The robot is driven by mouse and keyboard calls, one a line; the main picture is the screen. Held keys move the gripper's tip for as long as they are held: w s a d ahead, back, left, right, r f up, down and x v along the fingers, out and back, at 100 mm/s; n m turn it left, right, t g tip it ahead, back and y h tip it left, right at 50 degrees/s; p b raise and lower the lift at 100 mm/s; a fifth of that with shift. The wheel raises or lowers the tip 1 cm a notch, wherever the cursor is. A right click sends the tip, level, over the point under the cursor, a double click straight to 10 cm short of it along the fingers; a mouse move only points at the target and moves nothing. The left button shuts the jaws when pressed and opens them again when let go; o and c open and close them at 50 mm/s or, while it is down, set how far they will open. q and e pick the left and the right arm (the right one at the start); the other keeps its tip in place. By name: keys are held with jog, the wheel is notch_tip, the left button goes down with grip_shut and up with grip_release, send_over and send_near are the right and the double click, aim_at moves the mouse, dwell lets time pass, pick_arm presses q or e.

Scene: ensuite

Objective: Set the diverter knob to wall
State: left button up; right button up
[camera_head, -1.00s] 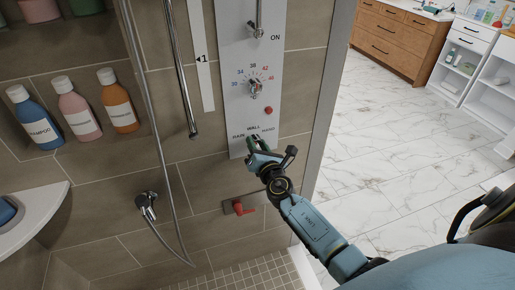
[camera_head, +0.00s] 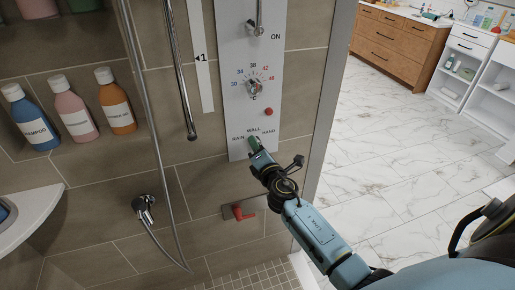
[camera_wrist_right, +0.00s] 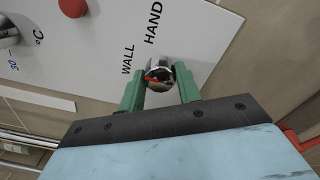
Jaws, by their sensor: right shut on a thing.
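The diverter knob (camera_wrist_right: 159,73) is a small shiny metal knob low on the white shower panel (camera_head: 237,60). The labels RAIN, WALL and HAND stand around it in the head view. My right gripper (camera_head: 254,145) reaches it from the lower right and mostly hides it there. In the right wrist view its green fingers (camera_wrist_right: 160,88) are shut on the knob, one on each side. A red mark shows on the knob, but I cannot tell for sure which label it points at. My left gripper is not in view.
Above the knob are a red button (camera_head: 269,113) and the temperature dial (camera_head: 254,88). A red lever (camera_head: 240,212) is on the wall below. A hose (camera_head: 160,150) hangs at the left. Shampoo bottles (camera_head: 33,118) stand in a niche. Marble floor (camera_head: 400,140) is clear at right.

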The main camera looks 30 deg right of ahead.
dwell(0.3)
jog(key=o, duration=1)
jog(key=shift+s, duration=0.15)
jog(key=v, duration=1.3)
jog(key=shift+s, duration=0.1)
